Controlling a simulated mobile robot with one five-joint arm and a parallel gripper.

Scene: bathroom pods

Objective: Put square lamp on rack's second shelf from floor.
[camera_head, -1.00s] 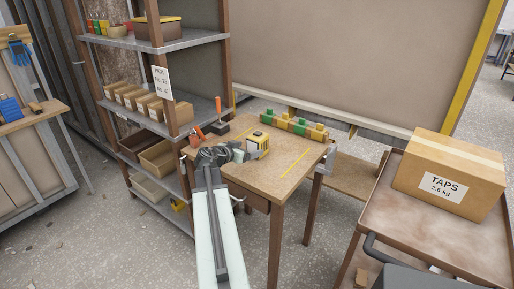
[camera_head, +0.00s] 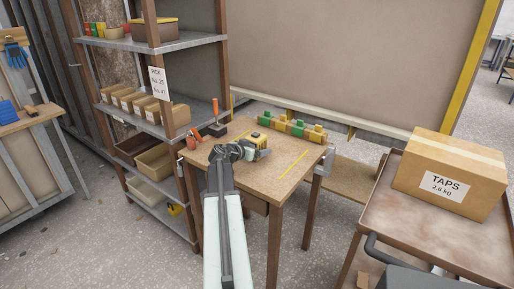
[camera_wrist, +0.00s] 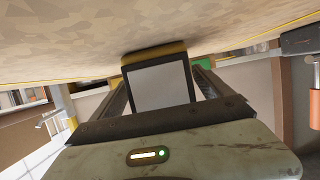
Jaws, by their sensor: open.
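The square lamp (camera_head: 263,140), yellow with a dark-rimmed pale face, stands on the wooden table (camera_head: 264,178). In the wrist view the lamp (camera_wrist: 158,86) sits between the two fingers of my gripper (camera_wrist: 160,92), its pale face toward the camera. My gripper (camera_head: 248,149) is low over the tabletop and open, with a finger on either side of the lamp; whether either touches it I cannot tell. The rack (camera_head: 182,120) stands left of the table. Its second shelf from the floor holds brown open bins (camera_head: 155,160); the table and a post hide part of it.
Yellow and green blocks (camera_head: 290,126) line the table's back edge. An orange-handled tool (camera_head: 216,120) stands near the rack. A small yellow item (camera_head: 174,209) is on the rack's bottom shelf. A TAPS carton (camera_head: 450,175) sits on a cart at right.

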